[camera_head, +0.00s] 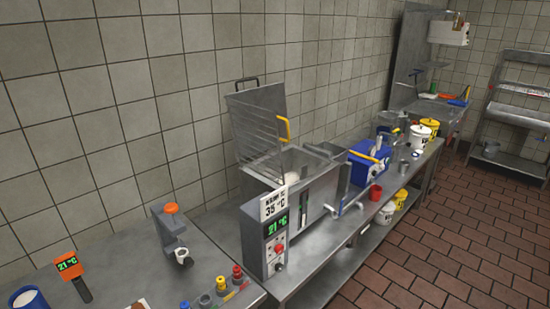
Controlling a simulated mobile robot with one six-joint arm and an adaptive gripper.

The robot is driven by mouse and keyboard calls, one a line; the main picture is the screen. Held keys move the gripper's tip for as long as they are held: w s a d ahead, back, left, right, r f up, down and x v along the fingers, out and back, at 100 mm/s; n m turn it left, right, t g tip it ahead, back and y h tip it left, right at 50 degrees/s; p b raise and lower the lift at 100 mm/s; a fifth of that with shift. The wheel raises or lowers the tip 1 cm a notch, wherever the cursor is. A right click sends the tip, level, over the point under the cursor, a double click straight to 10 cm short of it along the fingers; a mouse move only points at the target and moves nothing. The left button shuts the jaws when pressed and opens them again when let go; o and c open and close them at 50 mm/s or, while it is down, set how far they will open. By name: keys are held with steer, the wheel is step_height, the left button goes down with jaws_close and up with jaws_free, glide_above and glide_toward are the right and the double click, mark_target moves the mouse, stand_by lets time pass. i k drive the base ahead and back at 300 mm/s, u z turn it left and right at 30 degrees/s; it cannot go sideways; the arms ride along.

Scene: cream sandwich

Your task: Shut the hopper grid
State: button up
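The hopper grid (262,122) is raised, standing steeply upright at the back of the steel machine (315,168). It is a grey panel with bars across its lower part. A yellow handle (285,130) sits at its right side, and a dark handle shows at its top edge. The hopper opening below it is uncovered, with something pale partly visible inside. My gripper is not in view.
A control box (265,240) with a 35 °C sign and a green 21 °C display stands at the machine's front. The brown tiled floor (450,235) is clear.

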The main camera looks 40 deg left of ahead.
mark_target(276, 116)
steer(key=u, duration=1.55)
steer(key=k, duration=0.95)
steer(key=i, duration=0.75)
